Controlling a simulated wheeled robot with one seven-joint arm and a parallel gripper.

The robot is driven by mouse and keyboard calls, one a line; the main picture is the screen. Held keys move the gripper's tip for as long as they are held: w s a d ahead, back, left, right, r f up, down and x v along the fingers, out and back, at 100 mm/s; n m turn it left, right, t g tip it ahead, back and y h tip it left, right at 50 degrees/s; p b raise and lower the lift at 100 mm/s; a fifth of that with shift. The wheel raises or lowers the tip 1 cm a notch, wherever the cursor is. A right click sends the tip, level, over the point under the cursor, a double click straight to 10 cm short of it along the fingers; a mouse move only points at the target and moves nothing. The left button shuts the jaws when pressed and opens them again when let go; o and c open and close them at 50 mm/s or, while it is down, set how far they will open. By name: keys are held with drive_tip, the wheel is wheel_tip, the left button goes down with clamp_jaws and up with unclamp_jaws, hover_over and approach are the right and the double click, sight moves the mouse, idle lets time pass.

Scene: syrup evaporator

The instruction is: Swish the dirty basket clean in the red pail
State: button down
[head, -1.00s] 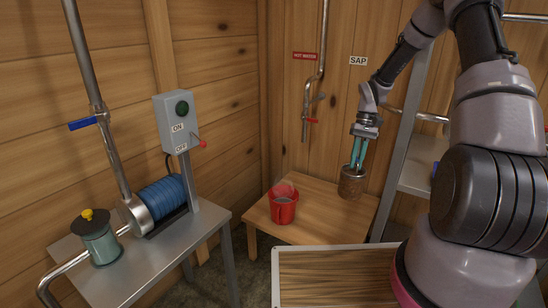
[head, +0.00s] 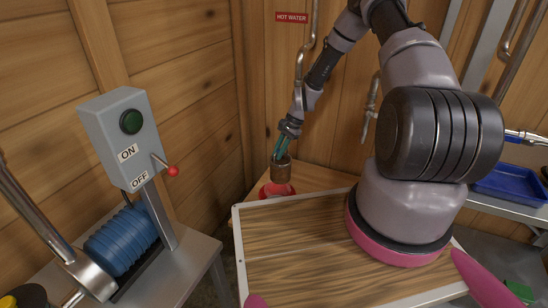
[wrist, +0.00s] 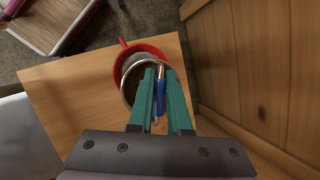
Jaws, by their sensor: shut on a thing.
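My gripper (head: 284,146) is shut on the basket (head: 281,172), near its top, with teal fingers pointing down. The basket is a brown, dirty-looking cylinder, held nearly upright. The red pail (head: 272,191) stands on the wooden table, partly hidden by the basket. In the wrist view the red pail (wrist: 124,54) shows beyond the basket's round metal rim (wrist: 126,98), which overlaps it. The basket appears above or at the pail's mouth; whether it dips inside cannot be told. A blue and pale rod-like part (wrist: 159,88) shows between the fingers.
The wooden table (wrist: 60,100) is bare around the pail, with plank walls beside it. A hot-water pipe (head: 307,60) runs down the wall behind. A grey ON/OFF switch box (head: 126,140) and blue motor (head: 122,241) stand left. A blue tray (head: 512,184) lies on the right shelf.

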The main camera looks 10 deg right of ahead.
drive_tip(key=f, duration=0.1)
drive_tip(key=a+f+m, duration=0.1)
drive_tip(key=f+m, duration=0.1)
drive_tip(key=shift+w+a+f+t, duration=0.2)
drive_tip(key=shift+w+f+t, duration=0.05)
drive_tip(key=shift+f+t, duration=0.05)
wheel_tip(320, 180, down, 20)
idle(1.1)
idle(0.4)
drive_tip(key=shift+r, duration=1.7)
idle(2.1)
drive_tip(key=shift+f, duration=0.1)
